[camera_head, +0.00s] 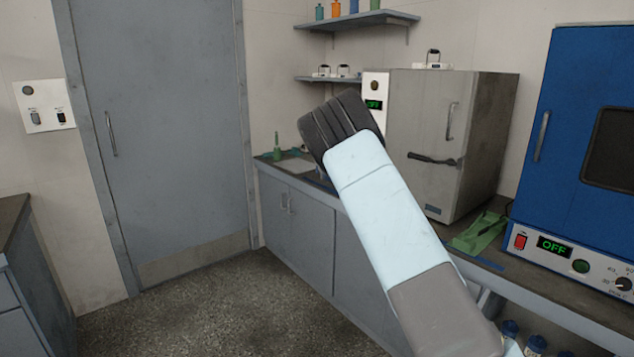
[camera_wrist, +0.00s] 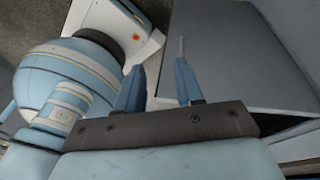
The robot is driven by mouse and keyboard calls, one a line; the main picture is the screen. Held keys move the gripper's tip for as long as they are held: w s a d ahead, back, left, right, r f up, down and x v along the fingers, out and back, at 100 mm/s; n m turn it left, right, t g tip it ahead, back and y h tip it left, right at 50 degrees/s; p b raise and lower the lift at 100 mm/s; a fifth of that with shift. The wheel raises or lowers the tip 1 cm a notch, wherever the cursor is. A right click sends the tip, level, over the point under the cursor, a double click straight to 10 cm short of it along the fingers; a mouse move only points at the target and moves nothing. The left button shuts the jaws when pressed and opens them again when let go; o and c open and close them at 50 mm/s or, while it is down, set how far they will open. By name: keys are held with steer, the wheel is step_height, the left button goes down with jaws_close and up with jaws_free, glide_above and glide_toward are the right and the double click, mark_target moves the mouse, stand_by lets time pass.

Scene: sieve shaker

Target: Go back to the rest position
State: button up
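My gripper (camera_wrist: 161,56) shows in the wrist view, its two blue fingers apart with nothing held between them. Beyond the fingertips are a light strip and the edge of a grey cabinet (camera_wrist: 225,55), with dark floor at the top. No contact with the cabinet is visible. In the head view my pale blue arm reaches up and left across the middle and ends in a dark ribbed joint; the gripper fingers do not show there. The arm hides part of the bench behind it.
A grey oven (camera_head: 430,130) and a blue oven (camera_head: 570,150) with an OFF display stand on the right-hand bench. A green cloth (camera_head: 478,232) lies between them. A closed grey door (camera_head: 160,130) is at the back left. Speckled floor (camera_head: 220,310) is clear before it.

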steer(key=s+a+r+n+t+y, duration=0.1)
steer(key=s+a+r+n, duration=0.2)
steer(key=r, duration=0.6)
steer(key=s+r+n+t+y, duration=0.1)
steer(key=s+r+n, duration=0.1)
steer(key=r+n, duration=0.5)
steer(key=s+a+r+n+t+y, duration=0.1)
steer(key=s+a+r+n+y, duration=0.15)
steer(key=r, duration=0.75)
steer(key=s+d+r+n+t+h, duration=0.1)
steer(key=s+r+n+t+h, duration=0.2)
steer(key=s+r+n, duration=0.9)
steer(key=s+r+t, duration=0.2)
steer(key=s, duration=0.3)
steer(key=shift+s+d+t+h, duration=0.15)
steer(key=shift+d+t+h, duration=0.15)
steer(key=shift+d+h, duration=0.1)
steer(key=shift+d, duration=0.1)
